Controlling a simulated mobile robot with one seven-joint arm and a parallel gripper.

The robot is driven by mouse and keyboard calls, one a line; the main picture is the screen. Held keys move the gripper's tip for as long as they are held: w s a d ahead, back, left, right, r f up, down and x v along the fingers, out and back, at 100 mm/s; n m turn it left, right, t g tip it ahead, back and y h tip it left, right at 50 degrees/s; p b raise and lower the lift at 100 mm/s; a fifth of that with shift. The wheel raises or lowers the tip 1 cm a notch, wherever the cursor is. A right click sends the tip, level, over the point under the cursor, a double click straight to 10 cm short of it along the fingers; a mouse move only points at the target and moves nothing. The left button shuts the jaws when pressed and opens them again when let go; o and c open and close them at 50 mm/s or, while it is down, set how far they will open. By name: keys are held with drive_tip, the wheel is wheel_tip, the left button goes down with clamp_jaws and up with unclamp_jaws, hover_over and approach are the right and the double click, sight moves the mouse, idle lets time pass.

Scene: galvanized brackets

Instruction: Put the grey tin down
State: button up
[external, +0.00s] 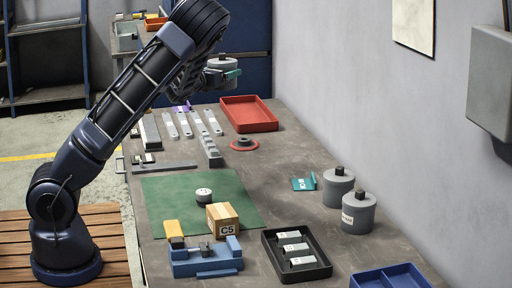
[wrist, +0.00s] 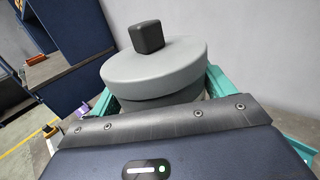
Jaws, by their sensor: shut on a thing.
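The grey tin (external: 220,64) is a round grey can with a black knob on its lid. In the external view it is held up in the air above the far end of the bench. My gripper (external: 232,75) is shut on it, with teal fingers at its sides. In the wrist view the tin (wrist: 155,72) stands roughly upright between the teal fingers of my gripper (wrist: 160,95). Its lower part is hidden behind my gripper's body. Two similar grey tins, a rear one (external: 337,191) and a front one (external: 358,214), stand on the bench at the right.
A red tray (external: 250,129) and a red ring-shaped piece (external: 244,145) lie near the far end. Metal brackets (external: 185,124) lie beside them. A green mat (external: 170,205), wooden block (external: 222,219), black tray (external: 300,274) and blue tray (external: 390,277) fill the front. Bare bench shows mid-right.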

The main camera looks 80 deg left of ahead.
drive_tip(key=s+d+f+m+t+h, duration=0.2)
drive_tip(key=f+m+h, duration=0.15)
drive_tip(key=f, duration=0.25)
drive_tip(key=s+d+f+m+t+h, duration=0.1)
drive_tip(key=d+f+m+t+h, duration=0.1)
drive_tip(key=d+f+h, duration=0.3)
drive_tip(key=s+d+r+m+g+h, duration=0.45)
drive_tip(key=s+d+m+h, duration=0.55)
drive_tip(key=d+h, duration=0.35)
drive_tip(key=shift+t+h, duration=0.25)
drive_tip(key=shift+h, duration=0.05)
drive_tip(key=f, duration=1.9)
drive_tip(key=shift+s+a, duration=0.2)
drive_tip(key=shift+a, duration=0.1)
drive_tip(key=shift+f, duration=0.15)
drive_tip(key=o, duration=1)
drive_tip(key=shift+o, duration=0.3)
